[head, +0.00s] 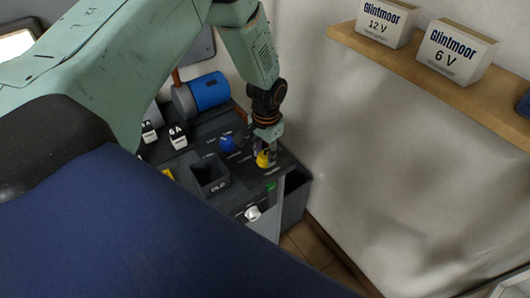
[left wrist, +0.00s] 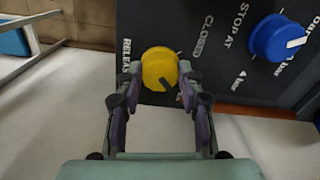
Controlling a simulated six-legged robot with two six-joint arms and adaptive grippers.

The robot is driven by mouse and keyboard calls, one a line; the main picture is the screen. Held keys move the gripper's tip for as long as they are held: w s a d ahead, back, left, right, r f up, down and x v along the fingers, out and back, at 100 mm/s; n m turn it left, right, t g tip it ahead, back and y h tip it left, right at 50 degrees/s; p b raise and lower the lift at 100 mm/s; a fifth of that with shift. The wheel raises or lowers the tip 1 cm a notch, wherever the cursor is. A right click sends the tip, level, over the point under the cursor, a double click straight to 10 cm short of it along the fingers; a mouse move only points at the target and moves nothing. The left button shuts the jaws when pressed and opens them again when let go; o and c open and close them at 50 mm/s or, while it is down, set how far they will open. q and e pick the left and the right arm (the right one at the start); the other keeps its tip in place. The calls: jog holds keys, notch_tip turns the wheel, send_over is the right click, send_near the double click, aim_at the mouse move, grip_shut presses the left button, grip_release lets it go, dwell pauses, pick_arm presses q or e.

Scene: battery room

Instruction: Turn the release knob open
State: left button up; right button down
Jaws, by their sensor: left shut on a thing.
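The yellow release knob (left wrist: 160,69) sits on a dark panel (left wrist: 220,25) in the left wrist view, beside the words "RELEASE" and "CLOSED". A dark pointer mark on it points to the lower right in that view. My left gripper (left wrist: 160,80) is shut on the knob, with one finger on each side. In the head view the knob (head: 262,160) shows just under my left gripper (head: 268,150), partly hidden by it. A blue knob (left wrist: 278,38) marked "STOP AT" is beside it on the same panel. My right gripper is in neither view.
The blue knob (head: 227,144) stands close to the gripper. An open dark bin (head: 210,178) marked "OLD" and a white knob (head: 252,213) on the cabinet front are nearby. Glintmoor boxes (head: 456,52) sit on a wooden shelf (head: 430,75) at right.

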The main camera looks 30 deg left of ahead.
aim_at(266, 156)
pick_arm(q)
jog(key=shift+w+r, duration=0.2)
jog(key=shift+w, duration=0.05)
jog(key=o, duration=1.2)
jog(key=shift+s+f, duration=0.1)
jog(key=shift+s, duration=0.15)
notch_tip(266, 156, up, 12)
jog(key=shift+d, duration=0.15)
